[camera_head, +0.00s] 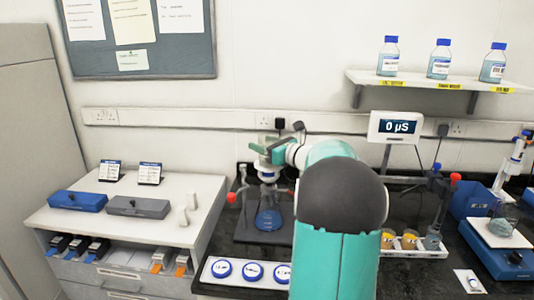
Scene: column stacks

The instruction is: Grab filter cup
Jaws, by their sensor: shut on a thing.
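The filter cup (268,174) is a pale, clear cup above a flask (268,219) with blue liquid, left of the middle of the picture. My gripper (268,155) is at the top of the cup and shut on it. The fingers are small and partly hidden by my wrist. I cannot tell whether the cup still touches the flask's neck.
A white cabinet top (100,215) with blue and grey boxes is left. My arm hides the bench middle.

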